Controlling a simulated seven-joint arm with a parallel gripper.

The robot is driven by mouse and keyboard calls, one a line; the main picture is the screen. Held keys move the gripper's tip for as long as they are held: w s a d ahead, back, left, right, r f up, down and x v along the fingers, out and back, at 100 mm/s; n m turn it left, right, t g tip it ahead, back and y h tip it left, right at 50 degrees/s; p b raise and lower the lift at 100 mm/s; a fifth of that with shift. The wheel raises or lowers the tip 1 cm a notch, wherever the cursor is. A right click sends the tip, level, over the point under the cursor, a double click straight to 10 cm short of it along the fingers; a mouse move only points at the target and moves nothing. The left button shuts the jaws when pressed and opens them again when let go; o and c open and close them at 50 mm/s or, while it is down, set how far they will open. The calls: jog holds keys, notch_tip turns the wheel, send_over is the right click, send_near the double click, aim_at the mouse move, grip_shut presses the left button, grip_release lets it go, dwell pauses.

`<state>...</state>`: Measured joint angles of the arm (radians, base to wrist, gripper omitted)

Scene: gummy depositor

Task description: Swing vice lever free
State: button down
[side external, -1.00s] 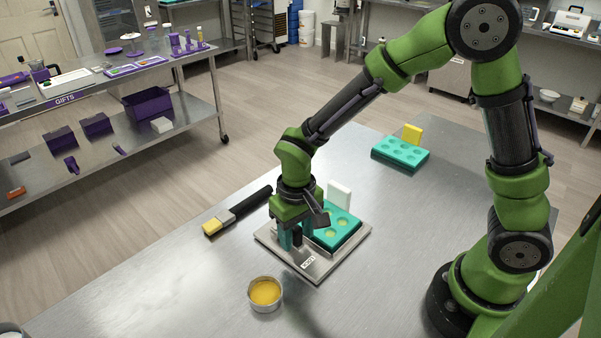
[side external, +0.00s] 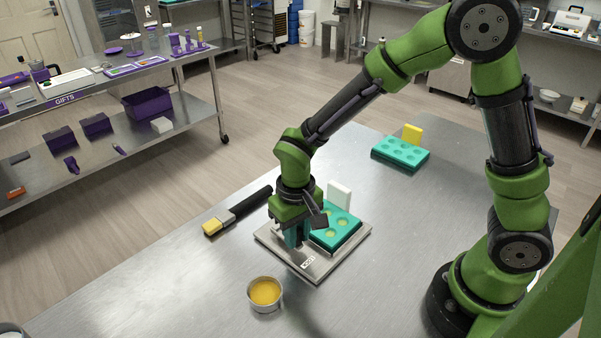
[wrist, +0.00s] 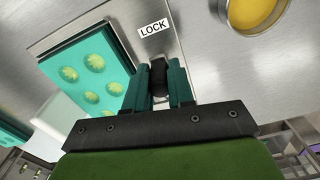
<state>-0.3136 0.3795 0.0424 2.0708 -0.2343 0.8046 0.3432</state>
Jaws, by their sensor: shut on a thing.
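My gripper (side external: 296,240) stands upright over the near left part of a metal plate (side external: 327,270). Its teal fingers are shut on the black vice lever (wrist: 69,74) handle; the wrist view shows the handle between them, while the side view mostly hides it. A white LOCK label (side external: 308,262) lies on the plate just in front of the fingers; it also shows in the wrist view (wrist: 154,27). A teal mould (side external: 347,231) with round yellowish cavities sits on the plate beside my gripper, with a white block (side external: 340,194) upright behind it.
A round tin of yellow contents (side external: 265,293) stands in front of the plate. A brush (side external: 240,212) with a black handle lies to the left. A second teal mould (side external: 400,155) and a yellow block (side external: 412,133) stand farther back.

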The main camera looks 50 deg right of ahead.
jog(key=a+m, duration=0.1)
jog(key=m, duration=0.2)
jog(key=shift+w+a, duration=0.15)
jog(key=shift+a, duration=0.25)
jog(key=m, duration=0.1)
jog(key=a+m, duration=0.1)
jog(key=m, duration=0.1)
jog(key=shift+w+a, duration=0.15)
jog(key=shift+w, duration=0.15)
jog(key=m, duration=0.1)
jog(key=w+a+m, duration=0.1)
jog(key=shift+m, duration=0.3)
jog(key=shift+w+a+m, duration=0.3)
jog(key=shift+m, duration=0.5)
jog(key=shift+w+a+m, duration=0.25)
jog(key=shift+w+m, duration=0.05)
jog(key=shift+m, duration=0.5)
jog(key=c, duration=1)
grip_release()
jog(key=shift+o, duration=0.2)
notch_tip(320, 180, up, 17)
